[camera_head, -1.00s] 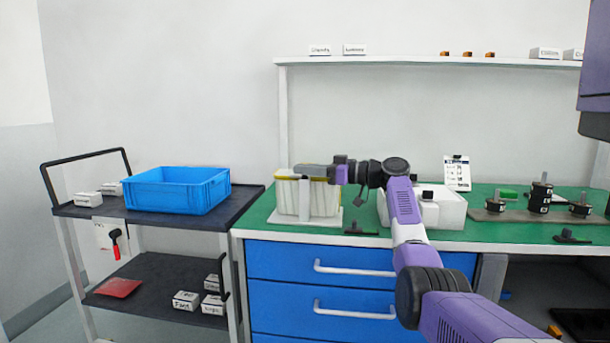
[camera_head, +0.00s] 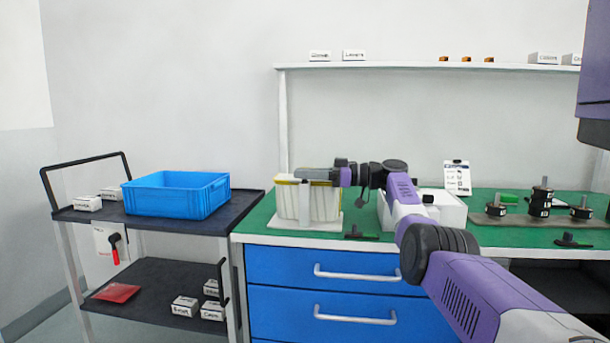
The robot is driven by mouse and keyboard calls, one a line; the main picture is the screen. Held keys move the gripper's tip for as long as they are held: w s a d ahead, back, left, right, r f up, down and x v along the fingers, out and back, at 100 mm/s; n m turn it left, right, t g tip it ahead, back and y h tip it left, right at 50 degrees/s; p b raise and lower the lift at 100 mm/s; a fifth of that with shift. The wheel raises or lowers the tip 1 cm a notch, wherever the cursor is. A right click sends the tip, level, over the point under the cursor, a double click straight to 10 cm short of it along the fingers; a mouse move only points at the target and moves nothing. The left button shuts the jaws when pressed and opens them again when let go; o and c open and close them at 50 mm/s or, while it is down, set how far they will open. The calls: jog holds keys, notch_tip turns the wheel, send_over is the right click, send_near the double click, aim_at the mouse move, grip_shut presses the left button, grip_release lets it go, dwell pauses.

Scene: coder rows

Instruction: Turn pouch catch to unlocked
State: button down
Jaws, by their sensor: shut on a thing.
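A pale bin with yellow-edged pouches (camera_head: 325,203) stands on a light base plate at the left end of the green bench top. My gripper (camera_head: 303,176) is at the upper front of this bin, reaching in from the right. It is shut, and its fingers hide what they hold. A grey upright bar (camera_head: 304,205) runs down the front of the bin just below my fingers. The pouch catch itself cannot be made out, nor which way it is turned.
A white box (camera_head: 445,208) stands right of the bin, behind my arm. A small black handle (camera_head: 360,234) lies near the bench's front edge. Black cylindrical parts (camera_head: 540,197) stand farther right. A cart with a blue crate (camera_head: 177,193) is at left.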

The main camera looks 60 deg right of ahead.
jog(key=shift+w+a, duration=0.15)
jog(key=c, duration=1.4)
grip_release()
jog(key=shift+c, duration=0.2)
jog(key=p+v, duration=0.1)
jog(key=v, duration=0.7)
jog(key=shift+w, duration=0.1)
